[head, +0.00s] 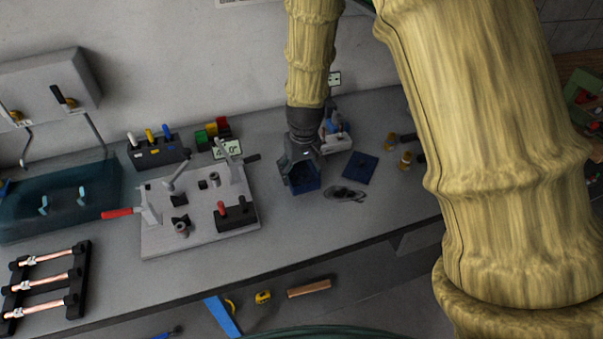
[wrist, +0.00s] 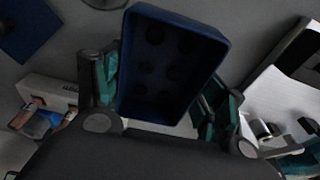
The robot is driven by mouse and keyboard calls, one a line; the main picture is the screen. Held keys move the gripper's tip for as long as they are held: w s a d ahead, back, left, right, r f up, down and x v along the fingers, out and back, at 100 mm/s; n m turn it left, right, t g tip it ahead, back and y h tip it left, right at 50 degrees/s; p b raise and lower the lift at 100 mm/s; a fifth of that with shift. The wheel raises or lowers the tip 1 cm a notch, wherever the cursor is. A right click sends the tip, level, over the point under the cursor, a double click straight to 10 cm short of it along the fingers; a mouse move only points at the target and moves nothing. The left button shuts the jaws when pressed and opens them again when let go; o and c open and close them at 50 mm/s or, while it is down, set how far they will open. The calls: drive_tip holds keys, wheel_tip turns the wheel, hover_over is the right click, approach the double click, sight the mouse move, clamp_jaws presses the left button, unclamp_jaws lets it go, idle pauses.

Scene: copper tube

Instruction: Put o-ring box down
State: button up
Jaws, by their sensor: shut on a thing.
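The o-ring box (wrist: 170,70) is a dark blue open box with several dark round shapes inside. In the wrist view it sits between the two fingers of my gripper (wrist: 160,85), which is shut on it. In the head view my gripper (head: 303,172) points down at the bench with the blue box (head: 306,186) at its fingertips. The box is at or just above the grey bench top (head: 330,235); I cannot tell whether it touches. The gripper hides part of the box.
A flat blue piece (head: 360,167) and dark rings (head: 345,194) lie right of the box. A metal fixture plate (head: 200,235) with clamps stands left. Small amber bottles (head: 405,160) stand farther right. A black rack (head: 50,282) holds copper tubes. Bench is clear in front of the box.

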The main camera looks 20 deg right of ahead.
sight(301, 176)
drive_tip(key=shift+w+d, duration=0.15)
drive_tip(key=shift+w, duration=0.05)
drive_tip(key=shift+f+p, duration=0.8)
drive_tip(key=shift+f, duration=0.9)
drive_tip(key=shift+f, duration=0.15)
drive_tip(key=o, duration=1)
drive_tip(key=shift+o, duration=0.2)
wheel_tip(301, 176, up, 12)
drive_tip(key=s+b, duration=0.1)
drive_tip(key=b, duration=0.1)
drive_tip(key=shift+s, duration=0.4)
